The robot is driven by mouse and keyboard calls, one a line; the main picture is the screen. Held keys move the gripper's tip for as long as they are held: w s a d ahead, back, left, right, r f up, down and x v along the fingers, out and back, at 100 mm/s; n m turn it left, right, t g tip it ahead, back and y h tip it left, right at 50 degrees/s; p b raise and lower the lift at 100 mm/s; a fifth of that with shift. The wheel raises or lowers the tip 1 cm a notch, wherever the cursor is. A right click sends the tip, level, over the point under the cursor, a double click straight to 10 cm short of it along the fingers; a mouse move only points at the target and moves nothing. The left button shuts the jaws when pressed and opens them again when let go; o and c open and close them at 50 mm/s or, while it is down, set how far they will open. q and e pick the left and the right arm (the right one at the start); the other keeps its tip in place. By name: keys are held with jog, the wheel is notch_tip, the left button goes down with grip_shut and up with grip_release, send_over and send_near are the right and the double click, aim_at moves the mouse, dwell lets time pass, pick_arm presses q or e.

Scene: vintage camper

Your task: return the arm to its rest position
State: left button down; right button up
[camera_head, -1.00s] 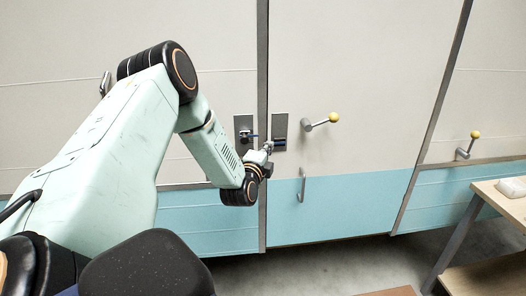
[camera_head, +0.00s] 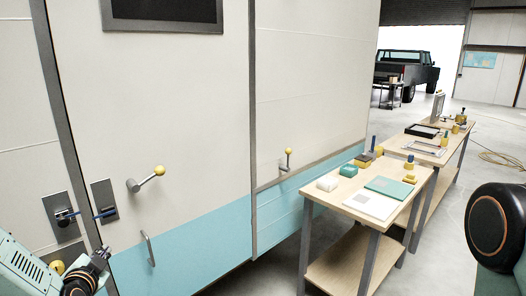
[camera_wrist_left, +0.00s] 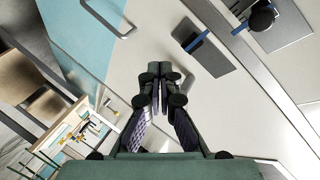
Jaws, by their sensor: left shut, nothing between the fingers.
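My left gripper (camera_head: 92,266) shows at the lower left of the head view, in front of the camper door, below the dark latch plates. In the left wrist view its fingers (camera_wrist_left: 157,75) are together with nothing between them. The camper door (camera_head: 195,140) is cream above and blue below. Its latch plate (camera_head: 104,197) with a blue lever and the neighbouring plate (camera_head: 62,216) on the frame are clear of the gripper. A dark round joint of my right arm shows at the right edge; the right gripper is out of view.
A yellow-knobbed lever (camera_head: 146,180) and a metal grab handle (camera_head: 148,248) stick out from the door. A wooden workbench (camera_head: 340,192) with small boxes and sheets stands right of the camper, with another bench (camera_head: 448,152) beyond. A dark pickup (camera_head: 408,70) is parked far back.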

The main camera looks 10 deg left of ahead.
pick_arm(q)
jog(key=s+d+f+n+g+h+b, duration=0.35)
jog(key=s+d+f, duration=0.35)
jog(key=d+f, duration=0.35)
jog(key=s+d+f+n+g+h+b, duration=0.25)
jog(key=s+d+f+g+b, duration=0.2)
jog(key=s+d+f, duration=0.55)
jog(key=s+d+f+g+b, duration=0.3)
jog(key=s+f+b, duration=0.3)
jog(key=s+f, duration=0.3)
jog(key=s+d+f+g+b, duration=0.2)
jog(key=s+d+f+b, duration=0.1)
jog(key=s+f+b, duration=0.4)
notch_tip(320, 180, down, 3)
jog(key=s, duration=0.2)
jog(key=shift+s+d+r+g, duration=0.2)
jog(key=shift+s+g, duration=0.2)
jog(key=shift+s+a, duration=0.15)
